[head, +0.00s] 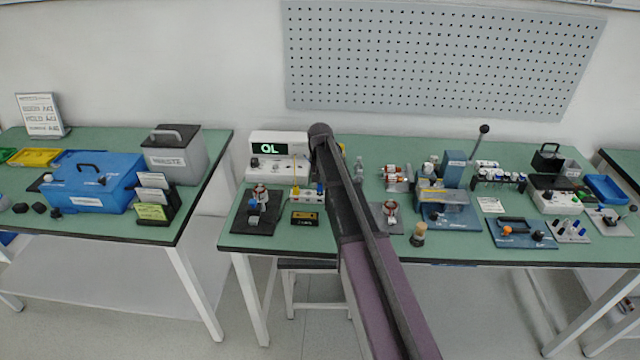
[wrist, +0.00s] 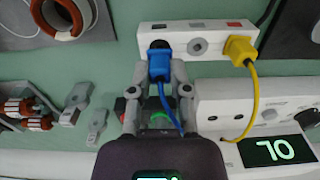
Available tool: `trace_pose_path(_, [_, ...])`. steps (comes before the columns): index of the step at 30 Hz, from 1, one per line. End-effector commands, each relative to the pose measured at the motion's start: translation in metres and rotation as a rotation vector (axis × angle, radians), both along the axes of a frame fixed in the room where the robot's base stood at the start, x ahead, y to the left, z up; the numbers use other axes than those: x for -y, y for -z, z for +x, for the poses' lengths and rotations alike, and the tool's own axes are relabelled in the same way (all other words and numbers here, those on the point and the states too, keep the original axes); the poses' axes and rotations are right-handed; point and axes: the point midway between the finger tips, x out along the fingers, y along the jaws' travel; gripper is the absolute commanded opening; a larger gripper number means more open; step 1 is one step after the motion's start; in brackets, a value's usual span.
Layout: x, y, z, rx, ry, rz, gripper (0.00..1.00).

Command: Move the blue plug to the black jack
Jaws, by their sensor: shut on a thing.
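In the wrist view my gripper (wrist: 159,72) is shut on the blue plug (wrist: 158,65), one finger on each side of it. A blue cord runs from the plug back under my gripper. The plug's front end overlaps the black jack (wrist: 159,44) on the white jack strip (wrist: 180,41); I cannot tell how deep it sits. The grey jack (wrist: 198,46) beside it is empty. A yellow plug (wrist: 240,48) sits at the strip's right jack. In the head view the strip (head: 309,197) and blue plug (head: 320,188) show beside my arm, which hides most of my gripper.
A white tester (head: 278,143) with a lit display stands behind the strip. The yellow cord (wrist: 255,105) loops close to my gripper's right. Stands with copper coils (head: 259,192) (head: 391,209) flank the strip. A small dark box (head: 305,218) lies in front.

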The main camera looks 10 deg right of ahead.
Motion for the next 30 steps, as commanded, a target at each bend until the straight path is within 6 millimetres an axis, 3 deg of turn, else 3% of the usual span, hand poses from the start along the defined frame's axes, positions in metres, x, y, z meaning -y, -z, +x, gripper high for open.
trace_pose_path(30, [0.0000, 0.0101, 0.0000, 0.000, 0.000, 0.000, 0.00])
